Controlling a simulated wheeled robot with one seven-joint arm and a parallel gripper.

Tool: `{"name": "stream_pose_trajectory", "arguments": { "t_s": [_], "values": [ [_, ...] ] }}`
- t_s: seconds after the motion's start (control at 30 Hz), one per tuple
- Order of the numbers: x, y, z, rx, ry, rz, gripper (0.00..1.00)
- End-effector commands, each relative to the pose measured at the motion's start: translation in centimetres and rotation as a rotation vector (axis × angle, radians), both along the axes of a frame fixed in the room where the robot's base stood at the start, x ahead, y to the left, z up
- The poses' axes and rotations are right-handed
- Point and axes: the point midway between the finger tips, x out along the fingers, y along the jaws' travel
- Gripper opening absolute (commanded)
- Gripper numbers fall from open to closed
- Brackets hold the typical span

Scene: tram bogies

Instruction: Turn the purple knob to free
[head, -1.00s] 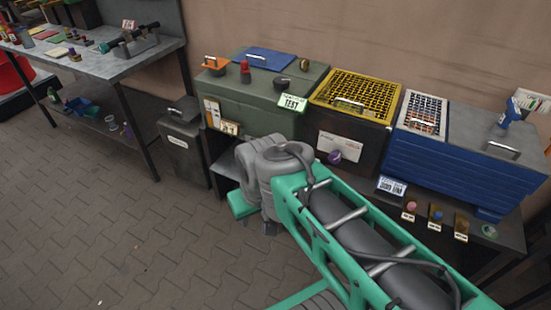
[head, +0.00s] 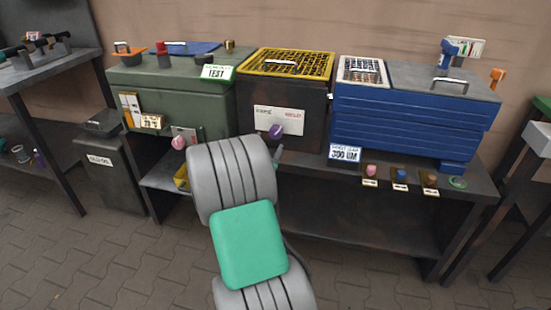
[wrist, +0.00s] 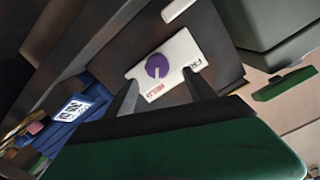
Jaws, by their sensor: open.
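The purple knob (head: 276,131) sits on a white label plate (head: 292,121) on the front of the dark box with the yellow grid top (head: 285,63). In the wrist view the knob (wrist: 157,66) shows round, with a small pale line on its face. The plate (wrist: 182,50) carries black lettering at one end and red lettering at the other, too small to read surely. My gripper (wrist: 159,77) is open and empty. Its two fingers stand either side of the knob's line in the wrist view, apparently short of it. In the head view my arm mostly hides the gripper.
A green box marked TEST (head: 170,90) with a pink knob (head: 179,142) stands left. A blue ribbed box (head: 410,125) stands right, with several small knobs on the bench edge (head: 470,185) before it. A dark bin (head: 112,165) stands at left. The paved floor is clear in front.

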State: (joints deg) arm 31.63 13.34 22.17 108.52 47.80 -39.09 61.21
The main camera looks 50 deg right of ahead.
Motion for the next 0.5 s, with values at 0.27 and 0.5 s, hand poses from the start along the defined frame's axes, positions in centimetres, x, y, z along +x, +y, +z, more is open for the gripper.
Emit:
{"name": "stream_pose_trajectory", "arguments": {
  "t_s": [0.27, 0.5],
  "values": [
    [0.6, -3.5, -0.3, -0.046, -0.035, -0.003, 0.64],
    [2.3, -7.3, -0.5, -0.043, -0.032, -0.001, 0.64]
  ]
}}
